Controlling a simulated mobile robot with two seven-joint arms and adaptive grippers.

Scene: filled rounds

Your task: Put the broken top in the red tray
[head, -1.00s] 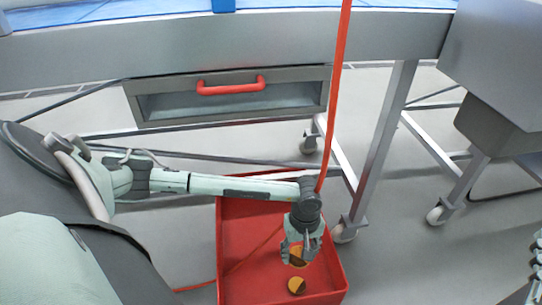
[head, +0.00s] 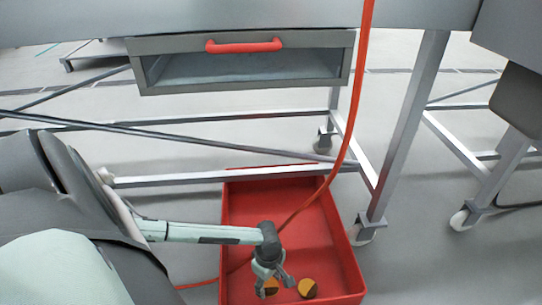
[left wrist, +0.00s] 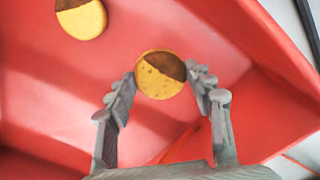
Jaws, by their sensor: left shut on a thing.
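The red tray (head: 340,232) lies on the floor below the steel table; its red floor and walls fill most of the left wrist view (left wrist: 235,40). My left gripper (head: 270,284) is inside the tray's outline, shut on a golden round with a dark brown part on top (left wrist: 160,82). That round sits between the fingertips and is partly hidden by the gripper in the head view. A second gold-and-brown round (head: 307,288) lies on the tray floor just right of the gripper; it also shows at upper left in the left wrist view (left wrist: 82,20). My right gripper is not in view.
An orange-red cable (head: 350,140) hangs down and crosses the tray. A grey drawer with a red handle (head: 244,46) is above. A wheeled table leg (head: 405,130) stands close to the tray's right side. Grey floor is clear to the lower right.

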